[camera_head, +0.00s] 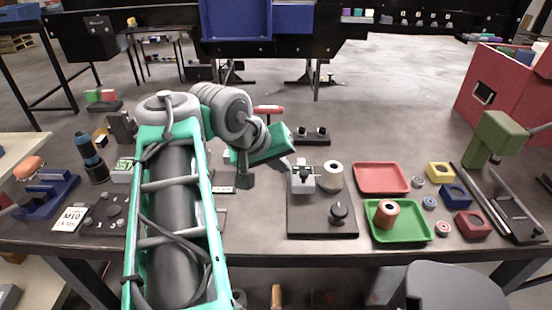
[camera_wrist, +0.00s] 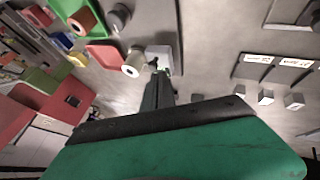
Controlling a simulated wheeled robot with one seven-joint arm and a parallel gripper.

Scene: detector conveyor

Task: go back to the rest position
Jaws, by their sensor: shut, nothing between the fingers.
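My gripper (camera_head: 246,183) hangs over the middle of the workbench, to the left of a dark fixture plate (camera_head: 322,222). It is shut and empty. In the wrist view my gripper (camera_wrist: 158,78) shows as dark fingers closed together, pointing at the bench. The green gripper body fills the bottom of that view. My arm reaches across the left half of the bench in the head view and hides part of it. I cannot tell how high the fingertips are above the bench top.
The plate bears a white roll (camera_head: 332,176) and a black knob (camera_head: 339,211). To its right are a red tray (camera_head: 381,178) and a green tray (camera_head: 416,231) holding a copper-coloured spool (camera_head: 386,214). A green tool (camera_head: 492,138) stands far right. A blue device (camera_head: 47,197) sits far left.

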